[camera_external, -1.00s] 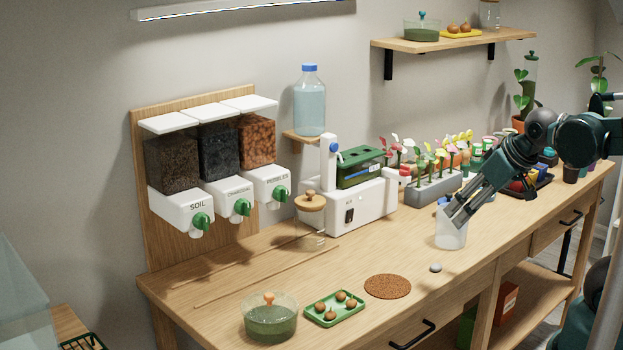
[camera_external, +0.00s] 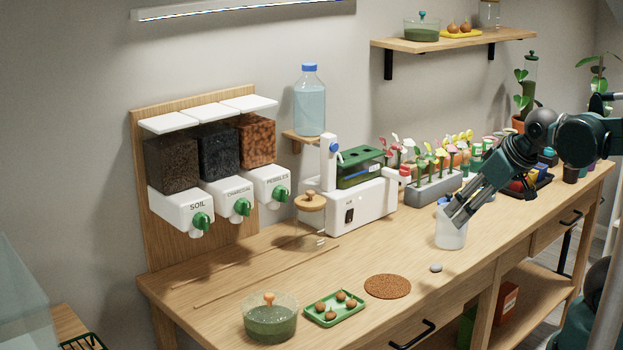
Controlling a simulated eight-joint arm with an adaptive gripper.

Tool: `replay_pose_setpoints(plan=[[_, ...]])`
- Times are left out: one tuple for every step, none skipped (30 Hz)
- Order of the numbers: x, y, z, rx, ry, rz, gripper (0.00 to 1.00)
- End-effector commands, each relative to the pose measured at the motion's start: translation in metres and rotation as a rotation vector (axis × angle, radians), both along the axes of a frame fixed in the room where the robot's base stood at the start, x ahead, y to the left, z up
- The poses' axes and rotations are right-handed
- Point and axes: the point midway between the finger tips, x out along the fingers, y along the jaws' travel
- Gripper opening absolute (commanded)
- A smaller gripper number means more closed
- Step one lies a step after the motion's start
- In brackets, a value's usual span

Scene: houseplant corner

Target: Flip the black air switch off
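The black air switch (camera_external: 349,215) is a small dark rocker on the front face of the white machine (camera_external: 375,208), under a small label. A reddish tint shows on it, but it is too small to read its position clearly. My gripper (camera_external: 453,219) is well to the right of the switch, pointing down and left. Its dark fingers overlap the white translucent bottle (camera_external: 452,240) with a blue top. I cannot tell whether the fingers touch the bottle or only pass in front of it.
A glass jar with a wooden lid (camera_external: 311,203) stands just left of the switch. A cork mat (camera_external: 388,287), a grey pebble (camera_external: 436,268) and a green tray (camera_external: 318,317) lie in front. A grey planter rack (camera_external: 432,193) stands behind my gripper. Bare bench lies between bottle and machine.

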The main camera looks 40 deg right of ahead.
Motion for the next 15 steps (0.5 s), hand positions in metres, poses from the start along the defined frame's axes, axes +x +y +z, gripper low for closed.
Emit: replay_pose_setpoints(plan=[[0.0,0.0,0.0,0.0,0.0,0.0,0.33],[0.0,0.0,0.0,0.0,0.0,0.0,0.29],[0.0,0.0,0.0,-0.001,0.0,0.001,0.24],[0.0,0.0,0.0,0.0,0.0,0.002,0.2],[0.001,0.0,0.0,-0.002,0.001,0.004,0.16],[0.001,0.0,0.001,-0.002,0.001,0.007,0.11],[0.002,0.0,0.001,-0.004,0.002,0.008,0.07],[0.003,0.0,0.001,-0.005,0.003,0.012,0.03],[0.004,0.0,0.002,-0.006,0.004,0.017,0.0],[0.005,0.0,0.002,-0.008,0.005,0.021,0.0],[0.006,0.001,0.002,-0.01,0.006,0.028,0.0],[0.008,0.001,0.003,-0.013,0.007,0.036,0.0],[0.01,0.001,0.004,-0.016,0.009,0.044,0.0],[0.012,0.001,0.004,-0.02,0.01,0.052,0.0],[0.014,0.001,0.005,-0.025,0.012,0.064,0.0]])
